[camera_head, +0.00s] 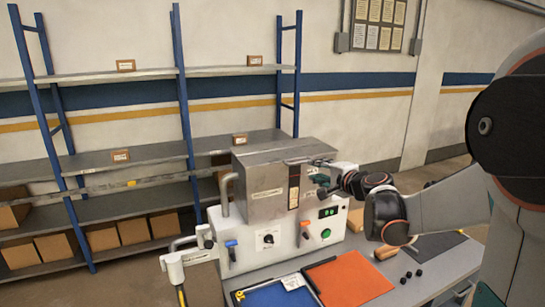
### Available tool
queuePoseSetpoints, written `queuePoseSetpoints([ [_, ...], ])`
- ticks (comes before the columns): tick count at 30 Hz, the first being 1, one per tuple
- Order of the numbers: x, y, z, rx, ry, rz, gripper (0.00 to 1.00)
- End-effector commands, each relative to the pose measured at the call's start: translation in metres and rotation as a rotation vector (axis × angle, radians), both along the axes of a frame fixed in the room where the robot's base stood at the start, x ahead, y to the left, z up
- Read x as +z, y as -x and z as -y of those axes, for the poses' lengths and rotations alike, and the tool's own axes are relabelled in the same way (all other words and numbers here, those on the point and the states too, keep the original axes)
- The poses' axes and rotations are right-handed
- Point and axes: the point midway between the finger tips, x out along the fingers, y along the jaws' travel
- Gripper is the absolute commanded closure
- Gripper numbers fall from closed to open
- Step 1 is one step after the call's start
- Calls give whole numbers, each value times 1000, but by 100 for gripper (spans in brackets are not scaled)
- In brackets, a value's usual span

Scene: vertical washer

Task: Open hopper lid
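The machine has a white body (262,250) with a dial, levers and a green button on its front. A grey metal hopper (264,197) sits on top of it. The hopper's lid (275,153) lies flat across the top and looks shut. My gripper (321,172) is at the hopper's upper right edge, at the end of my arm reaching in from the right. It is small and dark in this view. I cannot tell whether its fingers touch the lid or whether they are open.
A blue mat (275,295) and an orange mat (346,279) lie on the grey table (424,266). A shelf rack (150,158) with boxes stands behind on the left.

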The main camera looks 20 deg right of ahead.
Motion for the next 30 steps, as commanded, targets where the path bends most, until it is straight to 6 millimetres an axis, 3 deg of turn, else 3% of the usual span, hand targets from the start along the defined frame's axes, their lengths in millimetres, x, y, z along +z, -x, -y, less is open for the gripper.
queuePoseSetpoints([
  [7,-7,-22,2,0,-1,1,71],
  [21,-25,-109,-2,0,0,0,71],
  [30,-30,-133,-2,-2,-1,1,71],
])
